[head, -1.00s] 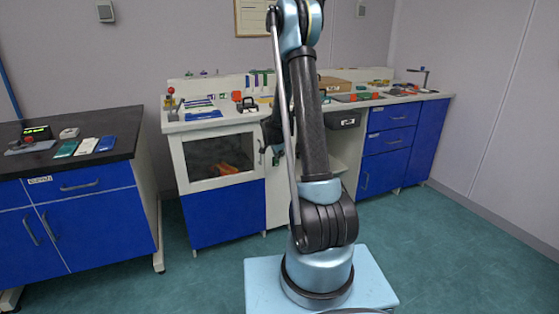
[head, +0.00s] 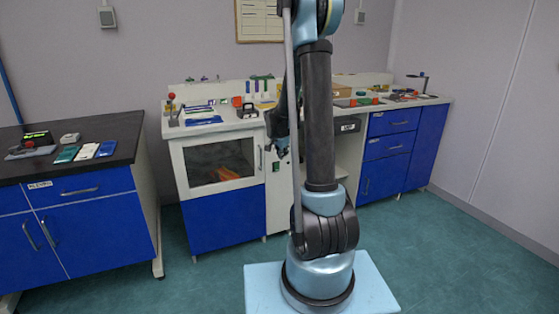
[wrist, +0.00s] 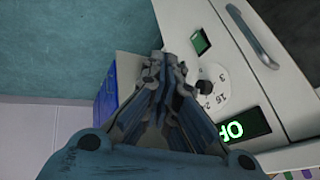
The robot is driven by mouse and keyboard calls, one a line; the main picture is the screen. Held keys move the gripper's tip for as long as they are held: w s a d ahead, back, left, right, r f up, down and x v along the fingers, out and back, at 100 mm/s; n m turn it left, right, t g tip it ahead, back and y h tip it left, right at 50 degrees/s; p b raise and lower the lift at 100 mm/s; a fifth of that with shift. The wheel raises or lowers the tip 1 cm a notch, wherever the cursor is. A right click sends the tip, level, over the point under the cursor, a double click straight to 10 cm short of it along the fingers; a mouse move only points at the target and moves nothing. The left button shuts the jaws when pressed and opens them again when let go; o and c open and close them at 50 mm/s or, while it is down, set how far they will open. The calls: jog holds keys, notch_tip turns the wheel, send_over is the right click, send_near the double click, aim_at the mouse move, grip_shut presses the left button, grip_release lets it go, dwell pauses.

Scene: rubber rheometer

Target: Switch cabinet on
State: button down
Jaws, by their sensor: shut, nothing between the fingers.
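The cabinet (head: 183,160) has a glass-fronted door and a narrow control panel at its right. A green switch (head: 276,167) sits on this panel, and it shows larger in the wrist view (wrist: 201,42). Below it in the wrist view are a dial with a black knob (wrist: 206,87) and a display (wrist: 243,127) with lit green characters. My gripper (wrist: 165,65) is shut and empty in front of the panel, left of the dial and lower left of the switch. In the head view my gripper (head: 282,150) is just above the switch; I cannot tell whether it touches anything.
The door handle (wrist: 253,33) is right of the switch in the wrist view. A worktop with tools and small items (head: 235,120) runs above the cabinet. A dark-topped bench (head: 90,130) stands at the left.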

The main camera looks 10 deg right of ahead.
jog(key=s+r+n+g+y, duration=0.1)
jog(key=s+r+n, duration=0.25)
jog(key=s, duration=0.85)
jog(key=s+r+n+g, duration=0.1)
jog(key=s+r+n, duration=0.3)
jog(key=s, duration=0.7)
jog(key=s+f+n, duration=0.2)
jog(key=s, duration=0.9)
jog(key=s+f+n+g+y, duration=0.1)
jog(key=s+f+n, duration=0.1)
jog(key=s, duration=0.8)
jog(key=shift+s+a+f+n+y, duration=0.25)
jog(key=shift+s+a+n+y, duration=0.05)
jog(key=shift+s+a+n, duration=0.05)
jog(key=shift+d, duration=0.1)
